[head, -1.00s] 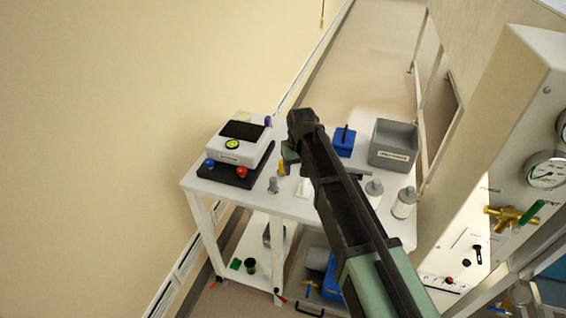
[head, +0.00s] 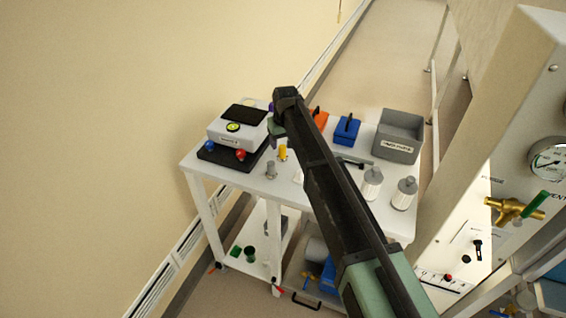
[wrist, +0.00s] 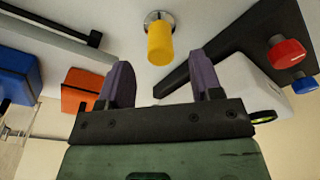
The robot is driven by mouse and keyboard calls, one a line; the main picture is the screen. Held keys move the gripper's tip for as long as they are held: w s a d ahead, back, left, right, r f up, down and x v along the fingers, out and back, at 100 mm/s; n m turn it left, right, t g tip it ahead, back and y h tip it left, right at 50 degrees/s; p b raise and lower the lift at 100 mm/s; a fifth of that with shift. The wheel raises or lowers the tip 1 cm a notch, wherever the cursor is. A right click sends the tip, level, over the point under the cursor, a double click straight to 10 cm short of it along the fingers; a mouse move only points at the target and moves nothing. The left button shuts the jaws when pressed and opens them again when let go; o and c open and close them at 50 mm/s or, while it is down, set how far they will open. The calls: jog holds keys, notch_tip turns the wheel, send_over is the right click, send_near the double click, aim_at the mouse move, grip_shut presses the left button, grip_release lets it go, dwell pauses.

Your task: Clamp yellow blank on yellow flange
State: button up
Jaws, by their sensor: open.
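A yellow cylindrical piece (head: 283,151) stands on the cart's white top, just right of the black-based device. In the wrist view the yellow cylinder (wrist: 160,44) has a round metal disc (wrist: 159,17) at its far end. I cannot tell whether this is the blank or the flange. My gripper (wrist: 160,64) is open and empty; its two purple fingers lie either side of the yellow cylinder in the picture, apparently short of it. In the head view my gripper's fingers are mostly hidden by my arm. No separate clamp can be made out.
A white device (head: 236,130) with red and blue knobs stands left. A grey metal piece (head: 270,170) stands near the yellow one. An orange box (head: 318,118), blue box (head: 347,130), grey bin (head: 400,137) and two white-grey bottles (head: 372,184) stand right. A gauge panel (head: 500,140) rises at right.

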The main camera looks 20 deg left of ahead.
aim_at(283, 147)
jog(key=shift+f, duration=0.25)
jog(key=f+b, duration=0.5)
jog(key=shift+w+a+f, duration=0.1)
jog(key=shift+a+f, duration=0.05)
jog(key=shift+a, duration=0.05)
jog(key=shift+r, duration=0.25)
jog(key=c, duration=1)
